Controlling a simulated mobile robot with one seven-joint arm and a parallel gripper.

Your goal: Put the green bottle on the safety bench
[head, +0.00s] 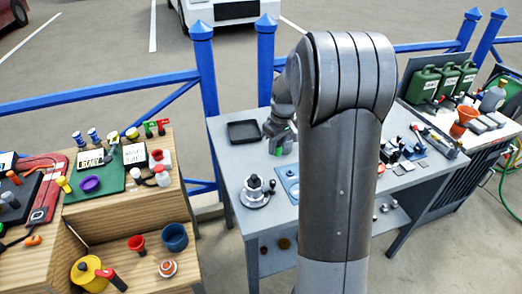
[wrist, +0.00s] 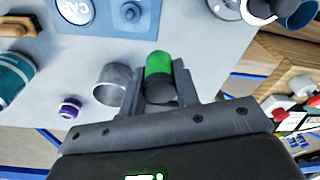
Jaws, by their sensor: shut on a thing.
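The green bottle (wrist: 158,64) is between the two fingers of my gripper (wrist: 160,85) in the wrist view, with a green upper part and a dark grey lower part. My gripper is shut on it. In the head view my gripper (head: 279,135) is over the grey metal bench (head: 222,135), partly behind my arm, and a bit of green shows at it. I cannot tell whether the bottle touches the bench top. No bench carries a readable safety label.
A metal cup (wrist: 113,84) stands close beside the left finger. A black tray (head: 242,131) and a round metal device (head: 256,190) are on the grey bench. A wooden bench (head: 128,217) with many items stands left. Green cans (head: 424,83) stand right. Blue railings run behind.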

